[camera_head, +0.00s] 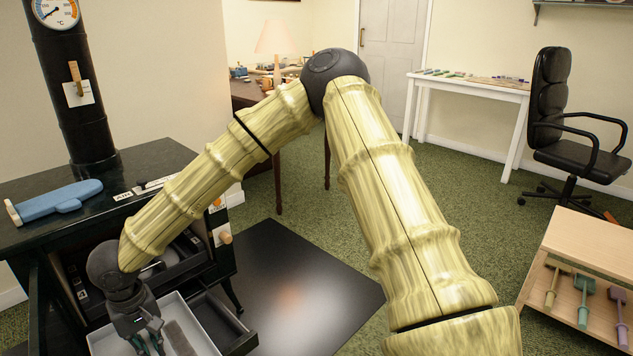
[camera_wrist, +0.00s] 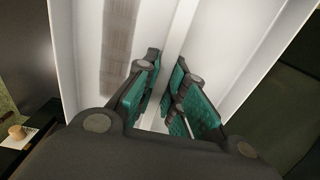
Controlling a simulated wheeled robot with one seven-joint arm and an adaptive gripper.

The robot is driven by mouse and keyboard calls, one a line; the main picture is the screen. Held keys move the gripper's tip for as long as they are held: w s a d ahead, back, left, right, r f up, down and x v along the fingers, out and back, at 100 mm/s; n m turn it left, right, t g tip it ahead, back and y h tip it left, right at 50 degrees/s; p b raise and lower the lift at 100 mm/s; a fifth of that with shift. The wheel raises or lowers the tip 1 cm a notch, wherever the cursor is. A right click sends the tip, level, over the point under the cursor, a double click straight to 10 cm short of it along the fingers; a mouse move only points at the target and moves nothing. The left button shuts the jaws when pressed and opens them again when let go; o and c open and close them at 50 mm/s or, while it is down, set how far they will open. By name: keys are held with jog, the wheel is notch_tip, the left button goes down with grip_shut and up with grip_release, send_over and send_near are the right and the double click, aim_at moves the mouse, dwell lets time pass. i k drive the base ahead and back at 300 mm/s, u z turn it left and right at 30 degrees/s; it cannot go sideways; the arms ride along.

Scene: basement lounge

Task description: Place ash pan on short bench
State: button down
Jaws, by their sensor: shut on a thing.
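The ash pan (camera_head: 172,307) is a pale grey, open tray at the stove's lower front, at the bottom left of the head view. Its lower part is cut off by the frame. My gripper (camera_head: 146,345) reaches down to it. In the wrist view the teal-padded fingers of my gripper (camera_wrist: 165,88) are shut on an upright wall of the ash pan (camera_wrist: 80,60). The exact contact is partly hidden by the fingers. A low light-wood bench (camera_head: 595,237), which looks like the short bench, stands at the right edge.
Tools lie under the bench's top. A white table (camera_head: 470,88) and black chair (camera_head: 560,120) stand behind. Green carpet between is clear.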

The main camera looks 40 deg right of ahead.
aim_at(607, 248)
jog(key=z, duration=3.6)
jog(key=i, duration=2.95)
jog(key=u, duration=1.9)
